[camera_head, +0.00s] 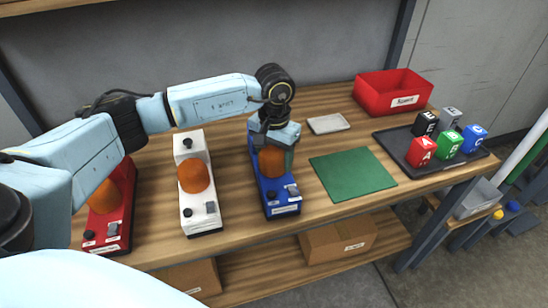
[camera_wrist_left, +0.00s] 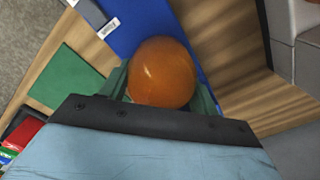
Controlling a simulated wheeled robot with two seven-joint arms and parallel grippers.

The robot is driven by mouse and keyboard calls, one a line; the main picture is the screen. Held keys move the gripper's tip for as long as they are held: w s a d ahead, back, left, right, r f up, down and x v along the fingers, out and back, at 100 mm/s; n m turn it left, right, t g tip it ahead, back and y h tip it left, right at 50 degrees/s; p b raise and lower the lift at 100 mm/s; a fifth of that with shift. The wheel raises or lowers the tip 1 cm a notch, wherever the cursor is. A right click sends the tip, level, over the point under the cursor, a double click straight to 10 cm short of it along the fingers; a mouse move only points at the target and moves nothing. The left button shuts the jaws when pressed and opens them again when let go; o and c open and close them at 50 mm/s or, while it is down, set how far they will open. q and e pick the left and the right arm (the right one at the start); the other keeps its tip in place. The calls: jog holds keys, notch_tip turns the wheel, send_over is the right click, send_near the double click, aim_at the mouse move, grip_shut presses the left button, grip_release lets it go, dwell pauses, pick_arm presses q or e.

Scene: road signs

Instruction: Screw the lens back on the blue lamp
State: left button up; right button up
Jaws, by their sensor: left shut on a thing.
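The blue lamp (camera_head: 283,205) stands on the wooden bench, right of the white lamp. Its orange lens (camera_head: 271,162) is on top of the blue base, and the same lens fills the middle of the left wrist view (camera_wrist_left: 161,72) over the blue base (camera_wrist_left: 128,22). My left gripper (camera_head: 272,145) comes down from above and behind and is shut on the orange lens, with greenish fingers on either side of it. Whether the lens is seated on its socket is hidden. My right gripper is not in view.
A white lamp (camera_head: 203,219) and a red lamp (camera_head: 112,234), both with orange lenses, stand to the left. A green mat (camera_head: 352,174) lies empty to the right.

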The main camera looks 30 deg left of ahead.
pick_arm(q)
jog(key=shift+w+m+b, duration=0.1)
jog(key=shift+m+b, duration=0.5)
jog(key=shift+m, duration=0.5)
jog(key=shift+r, duration=0.1)
jog(key=shift+d+m+b, duration=0.1)
jog(key=shift+m+b, duration=0.7)
jog(key=shift+m, duration=0.4)
jog(key=shift+d+m+b, duration=0.1)
jog(key=shift+m+b, duration=0.3)
jog(key=shift+m, duration=0.6)
jog(key=o, duration=0.7)
